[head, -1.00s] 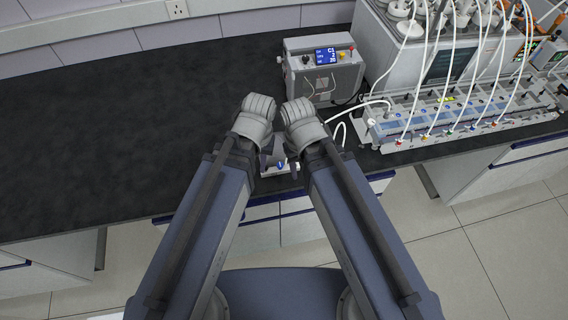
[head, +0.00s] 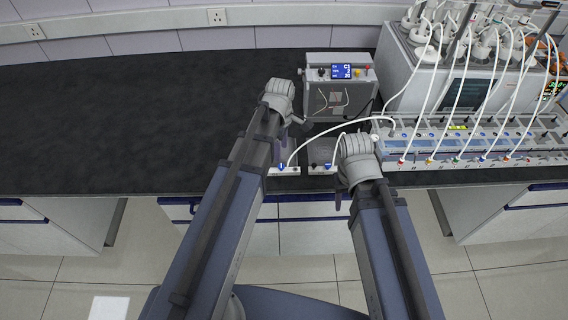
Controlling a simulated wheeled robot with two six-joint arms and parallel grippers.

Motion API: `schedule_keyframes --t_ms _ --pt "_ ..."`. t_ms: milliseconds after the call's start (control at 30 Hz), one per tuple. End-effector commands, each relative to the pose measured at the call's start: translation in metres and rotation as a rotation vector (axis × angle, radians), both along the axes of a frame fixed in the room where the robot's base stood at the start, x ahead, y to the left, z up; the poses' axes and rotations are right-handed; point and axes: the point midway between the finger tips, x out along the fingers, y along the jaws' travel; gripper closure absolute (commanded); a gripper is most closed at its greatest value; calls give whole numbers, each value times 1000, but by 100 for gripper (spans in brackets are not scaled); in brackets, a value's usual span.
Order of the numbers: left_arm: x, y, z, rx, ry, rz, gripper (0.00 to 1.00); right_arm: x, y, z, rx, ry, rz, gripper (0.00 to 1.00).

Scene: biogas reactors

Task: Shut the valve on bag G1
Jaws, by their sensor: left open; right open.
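Two small grey bag stations stand at the bench's front edge, the left one (head: 284,170) marked with a blue "1" and the right one (head: 322,169) with a blue mark. I cannot read a G1 label, and I cannot make out the valve. A white tube (head: 335,126) arcs from the left station toward the rack at right. My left gripper (head: 284,88) is above and behind the left station, apart from it; my arm partly hides this station. My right gripper (head: 358,148) is just right of the right station. Both are open, with no held object visible.
A grey control box (head: 338,99) with a blue display stands behind the stations. A long rack (head: 470,140) with several coloured ports and white tubes lies at right, before a large reactor unit (head: 400,62). The black bench (head: 120,125) is clear at left.

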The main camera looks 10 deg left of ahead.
Motion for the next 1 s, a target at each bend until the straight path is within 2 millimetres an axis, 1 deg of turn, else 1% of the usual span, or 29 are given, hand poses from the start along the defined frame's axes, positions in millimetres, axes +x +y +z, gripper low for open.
schedule_keyframes --t_ms 267,600,700,800,1000 --pt "0 0 -23 0 0 -2 41 0 0 -23 0 0 -1 50" --pt "0 0 -66 0 0 -3 41 0 0 -66 0 0 -1 50" --pt "0 0 -74 0 0 -3 41 0 0 -74 0 0 -1 50" --pt "0 0 -77 0 0 -3 41 0 0 -77 0 0 -1 50" --pt "0 0 -77 0 0 -3 41 0 0 -77 0 0 -1 50"
